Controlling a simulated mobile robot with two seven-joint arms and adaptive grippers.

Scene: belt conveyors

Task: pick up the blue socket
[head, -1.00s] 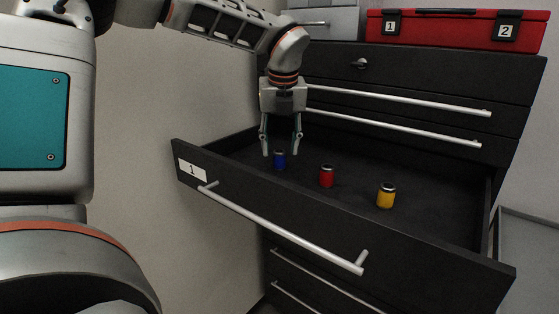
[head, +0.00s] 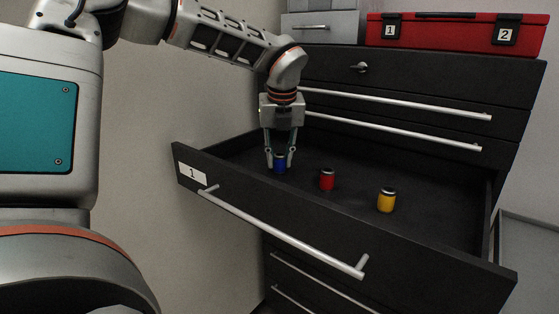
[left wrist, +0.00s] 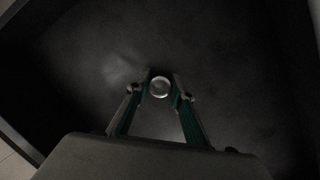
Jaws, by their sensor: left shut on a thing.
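The blue socket (head: 280,165) stands upright in the open drawer (head: 290,213), at the left of a row of sockets. My left gripper (head: 280,162) reaches down into the drawer with its fingers closed on the sides of the blue socket. In the left wrist view, the socket's round metal top (left wrist: 159,88) shows between the two fingertips (left wrist: 160,92). The socket still appears to be at the drawer floor. My right gripper is not in view.
A red socket (head: 327,179) and a yellow socket (head: 387,200) stand to the right in the same drawer. The drawer's front panel with label 1 (head: 193,173) and its long handle (head: 285,233) are nearer. A red case (head: 455,31) sits on top of the cabinet.

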